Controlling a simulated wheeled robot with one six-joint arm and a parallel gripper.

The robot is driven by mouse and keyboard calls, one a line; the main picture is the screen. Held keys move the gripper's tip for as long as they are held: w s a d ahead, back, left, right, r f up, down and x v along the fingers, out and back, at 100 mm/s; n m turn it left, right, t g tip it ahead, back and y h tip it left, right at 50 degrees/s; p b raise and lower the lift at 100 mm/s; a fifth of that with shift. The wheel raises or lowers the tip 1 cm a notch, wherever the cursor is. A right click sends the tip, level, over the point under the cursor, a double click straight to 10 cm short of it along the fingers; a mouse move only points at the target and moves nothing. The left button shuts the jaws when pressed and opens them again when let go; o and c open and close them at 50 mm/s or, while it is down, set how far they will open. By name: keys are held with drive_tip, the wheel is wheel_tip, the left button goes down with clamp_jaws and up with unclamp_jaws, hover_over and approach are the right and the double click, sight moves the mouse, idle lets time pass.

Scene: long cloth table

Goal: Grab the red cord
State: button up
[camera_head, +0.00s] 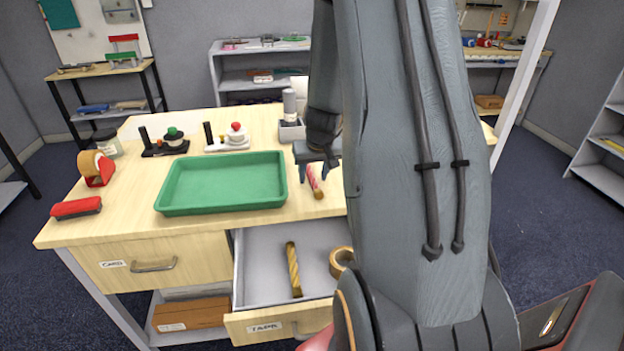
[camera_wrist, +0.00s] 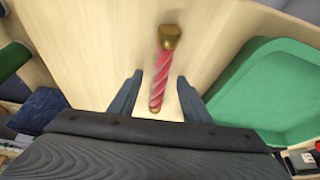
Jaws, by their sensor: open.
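The red cord (camera_head: 313,180) is a short red-and-pink twisted piece with a gold end. It lies on the wooden table top (camera_head: 115,195), just right of the green tray. In the wrist view the red cord (camera_wrist: 162,78) lies between my gripper's two fingers, its gold end pointing away from the gripper. My gripper (camera_head: 318,176) points down over the cord, and in the wrist view my gripper (camera_wrist: 157,95) is open with a gap on each side of the cord. My arm hides the table to the right in the head view.
A green tray (camera_head: 222,157) stands left of the cord. An open drawer (camera_head: 262,262) below holds a yellow twisted cord (camera_head: 293,268) and a tape roll (camera_head: 341,262). A red tape dispenser (camera_head: 97,180), a red brush-like block (camera_head: 76,208) and two small stands are at the left and back.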

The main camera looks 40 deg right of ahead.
clamp_jaws()
drive_tip(key=shift+r, duration=0.15)
